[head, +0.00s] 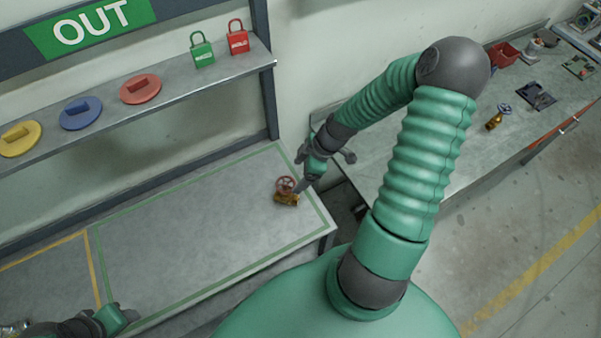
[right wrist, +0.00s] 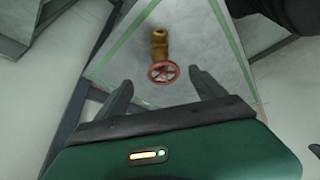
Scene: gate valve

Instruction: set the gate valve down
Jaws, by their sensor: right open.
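The gate valve (head: 287,198) has a brass body and a red handwheel. It rests on the grey table top (head: 200,240), inside the green outline near its right end. In the right wrist view the valve (right wrist: 160,48) lies ahead of the fingers, its red wheel nearest me. My right gripper (head: 303,183) is beside the valve in the head view. Its fingers (right wrist: 162,92) are spread, with nothing held between them. At the lower left of the head view part of my left arm (head: 85,325) shows; its fingertips are not visible.
A shelf (head: 150,100) above the table carries coloured discs and a green and a red padlock. An OUT sign (head: 90,27) is above it.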

